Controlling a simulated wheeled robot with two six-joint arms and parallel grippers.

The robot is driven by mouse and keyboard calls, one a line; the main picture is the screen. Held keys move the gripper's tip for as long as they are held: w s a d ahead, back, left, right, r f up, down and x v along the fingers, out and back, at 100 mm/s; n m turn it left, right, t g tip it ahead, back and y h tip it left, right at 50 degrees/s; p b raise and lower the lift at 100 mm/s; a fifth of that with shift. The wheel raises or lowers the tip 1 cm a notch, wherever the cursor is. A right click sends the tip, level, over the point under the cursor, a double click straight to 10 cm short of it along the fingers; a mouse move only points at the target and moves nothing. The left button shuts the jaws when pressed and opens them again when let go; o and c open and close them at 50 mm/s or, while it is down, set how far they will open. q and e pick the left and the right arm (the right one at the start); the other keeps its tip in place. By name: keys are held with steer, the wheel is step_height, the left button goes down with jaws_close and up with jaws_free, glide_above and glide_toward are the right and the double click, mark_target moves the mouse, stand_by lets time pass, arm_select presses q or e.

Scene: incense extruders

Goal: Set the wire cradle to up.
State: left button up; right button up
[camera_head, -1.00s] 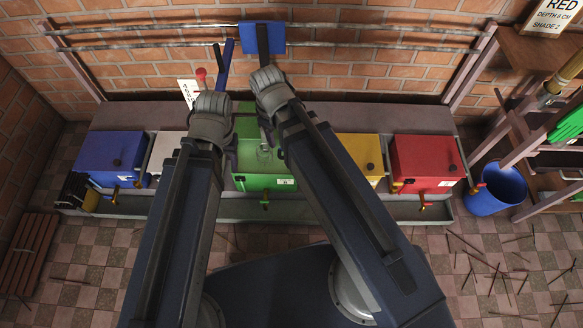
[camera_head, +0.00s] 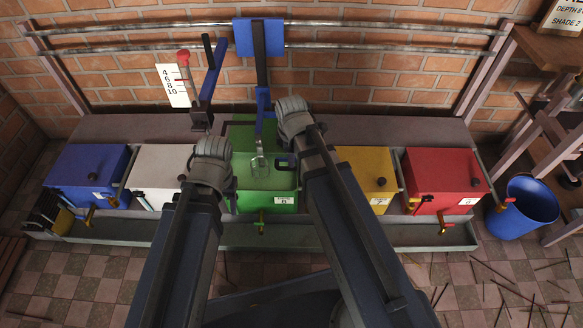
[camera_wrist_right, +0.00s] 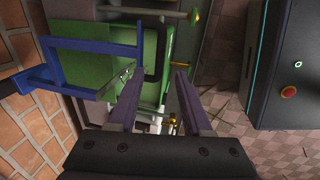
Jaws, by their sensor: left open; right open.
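The wire cradle (camera_head: 259,166) is a small pale wire loop hanging under a blue bracket and black post (camera_head: 260,60), in front of the blue plate on the rails. It hangs low, over the open top of the green box (camera_head: 270,198); I cannot tell how deep it sits. My left gripper (camera_head: 207,180) is left of the green box, mostly hidden by its wrist. My right gripper (camera_head: 284,160) is just right of the cradle, partly hidden. In the right wrist view its two fingers (camera_wrist_right: 160,78) are apart and empty, beside a blue frame (camera_wrist_right: 95,48).
Blue (camera_head: 88,172), white (camera_head: 160,172), yellow (camera_head: 366,172) and red (camera_head: 440,178) boxes with taps line the trough. A blue bucket (camera_head: 528,203) stands at right.

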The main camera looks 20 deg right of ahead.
mark_target(291, 169)
steer(key=shift+w+d+f+b, duration=0.1)
steer(key=shift+w+f+b, duration=0.15)
steer(key=shift+f+b, duration=1.05)
steer(key=shift+w+d+f+b, duration=0.1)
steer(key=shift+w+f+b, duration=0.1)
steer(key=shift+f+b, duration=1.05)
steer(key=shift+w+f+b, duration=0.25)
steer(key=shift+f+b, duration=1)
steer(key=shift+f, duration=0.05)
jaws_close()
